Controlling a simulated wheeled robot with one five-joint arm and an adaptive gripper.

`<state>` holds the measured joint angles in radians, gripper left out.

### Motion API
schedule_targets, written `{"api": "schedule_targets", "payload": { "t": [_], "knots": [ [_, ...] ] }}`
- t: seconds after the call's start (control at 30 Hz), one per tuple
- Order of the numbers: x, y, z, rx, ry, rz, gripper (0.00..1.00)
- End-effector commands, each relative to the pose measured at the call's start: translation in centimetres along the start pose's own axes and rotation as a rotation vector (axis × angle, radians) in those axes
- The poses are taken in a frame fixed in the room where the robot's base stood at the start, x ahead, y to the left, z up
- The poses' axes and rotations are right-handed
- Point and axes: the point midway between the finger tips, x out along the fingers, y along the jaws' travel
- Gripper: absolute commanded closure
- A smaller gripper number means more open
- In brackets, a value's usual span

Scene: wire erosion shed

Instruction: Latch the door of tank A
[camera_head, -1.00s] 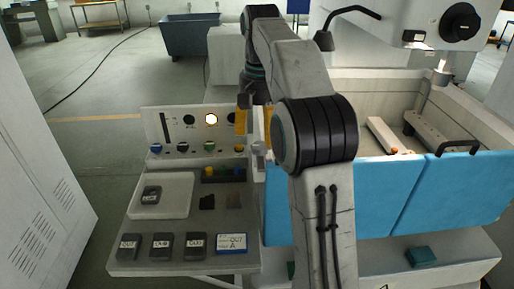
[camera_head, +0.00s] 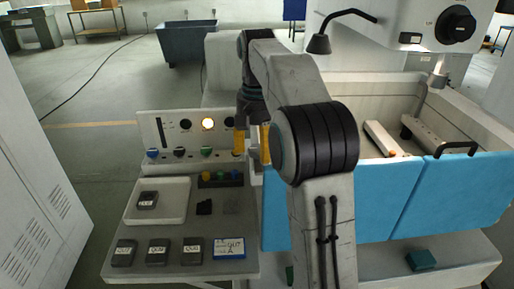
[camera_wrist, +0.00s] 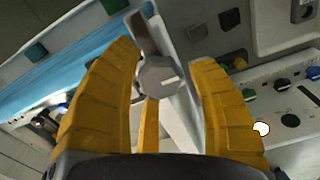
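The blue tank door panels (camera_head: 375,200) close the front of the pale tank at the right in the head view. A blue panel (camera_wrist: 75,75) also shows at the upper left in the wrist view. A grey latch with a faceted hub (camera_wrist: 157,76) and a flat lever (camera_wrist: 140,35) lies between my finger ends in the wrist view. My gripper (camera_head: 252,148) is open, with yellow fingers, at the tank's left end. In the wrist view, my gripper (camera_wrist: 165,62) straddles the hub; I cannot tell whether any finger touches it. My arm hides part of the tank front.
A control panel (camera_head: 160,128) with knobs and a lit round lamp (camera_head: 208,124) stands just left of my gripper. A shelf (camera_head: 180,270) before it carries a white tray (camera_head: 175,214), dark labelled blocks and a blue label plate (camera_head: 230,248).

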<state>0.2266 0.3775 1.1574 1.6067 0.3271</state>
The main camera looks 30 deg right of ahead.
Motion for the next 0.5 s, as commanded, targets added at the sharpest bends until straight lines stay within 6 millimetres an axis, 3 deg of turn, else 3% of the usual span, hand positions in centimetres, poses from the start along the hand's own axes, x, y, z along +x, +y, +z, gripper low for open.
{"api": "schedule_targets", "payload": {
  "t": [0.5],
  "knots": [
    [0.04, 0.0, 0.04, 0.0, -0.002, 0.001, 0.93]
  ]
}}
